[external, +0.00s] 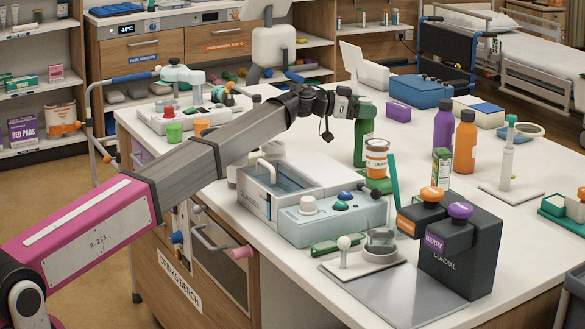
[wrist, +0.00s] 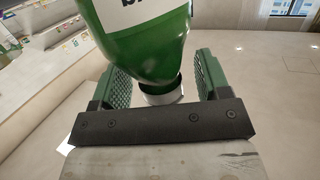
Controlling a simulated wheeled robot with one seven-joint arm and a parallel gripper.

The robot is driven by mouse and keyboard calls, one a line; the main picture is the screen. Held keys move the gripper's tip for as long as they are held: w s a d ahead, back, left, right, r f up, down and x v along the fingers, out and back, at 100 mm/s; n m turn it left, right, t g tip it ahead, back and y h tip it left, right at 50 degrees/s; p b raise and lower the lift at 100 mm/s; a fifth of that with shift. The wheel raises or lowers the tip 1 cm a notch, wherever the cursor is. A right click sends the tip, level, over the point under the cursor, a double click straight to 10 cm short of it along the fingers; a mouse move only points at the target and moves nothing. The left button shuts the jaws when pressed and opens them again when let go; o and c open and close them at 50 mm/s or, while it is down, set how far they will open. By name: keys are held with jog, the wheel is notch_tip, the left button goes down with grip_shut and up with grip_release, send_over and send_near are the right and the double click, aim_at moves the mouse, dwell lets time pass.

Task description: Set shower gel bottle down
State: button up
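The green shower gel bottle (external: 363,142) is upright at the far middle of the white bench top (external: 420,188). My gripper (wrist: 160,88) shows there too. Whether the bottle's base touches the bench is not clear.
An orange-and-white tub (external: 376,158) stands just in front of the bottle. Purple (external: 443,130) and orange (external: 465,142) bottles stand to the right, with a purple box (external: 398,112) behind. A pale machine (external: 330,218) and dark dispensers (external: 460,250) fill the front.

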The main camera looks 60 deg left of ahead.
jog(key=v, duration=1.2)
jog(key=shift+r, duration=0.1)
